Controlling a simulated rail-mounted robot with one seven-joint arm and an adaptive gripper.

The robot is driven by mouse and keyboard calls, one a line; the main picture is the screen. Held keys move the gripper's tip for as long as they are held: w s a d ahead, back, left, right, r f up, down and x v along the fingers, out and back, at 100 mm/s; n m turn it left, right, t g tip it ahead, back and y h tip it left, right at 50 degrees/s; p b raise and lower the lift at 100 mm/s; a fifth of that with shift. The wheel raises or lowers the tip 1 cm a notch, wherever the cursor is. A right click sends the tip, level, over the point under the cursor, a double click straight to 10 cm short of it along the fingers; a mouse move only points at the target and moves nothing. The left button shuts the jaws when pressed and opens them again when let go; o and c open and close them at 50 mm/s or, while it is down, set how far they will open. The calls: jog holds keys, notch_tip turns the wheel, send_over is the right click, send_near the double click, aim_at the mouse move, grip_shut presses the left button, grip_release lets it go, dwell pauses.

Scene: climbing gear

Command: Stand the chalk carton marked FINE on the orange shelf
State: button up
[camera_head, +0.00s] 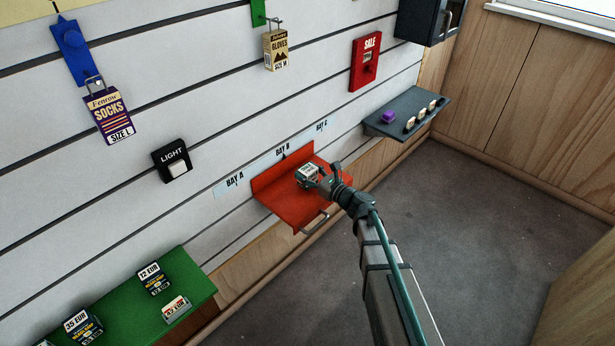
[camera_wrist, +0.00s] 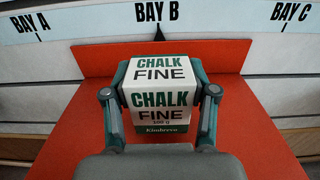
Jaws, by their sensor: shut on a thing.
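The chalk carton marked FINE is white and green, and it shows large in the wrist view (camera_wrist: 158,98). In the head view the carton (camera_head: 306,174) is small, over the orange shelf (camera_head: 285,207). My gripper (camera_wrist: 158,105) has one finger on each side of the carton and is shut on it. In the head view my gripper (camera_head: 318,180) reaches in from the right. The carton looks upright, with its label facing the wrist camera.
Labels BAY A (camera_head: 235,181), BAY B and BAY C run along the wall behind the shelf. A handle (camera_head: 314,224) sits on the shelf's front. A green shelf (camera_head: 205,290) with cartons is lower left; a grey shelf (camera_head: 408,112) with small items is upper right. The orange surface around the carton is bare.

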jog(key=shift+f, duration=0.75)
jog(key=shift+f, duration=0.1)
jog(key=shift+f, duration=0.15)
jog(key=o, duration=1.2)
jog(key=shift+o, duration=0.2)
jog(key=shift+r, duration=0.3)
jog(key=v, duration=1.2)
jog(key=shift+b, duration=0.35)
jog(key=shift+s+f, duration=0.1)
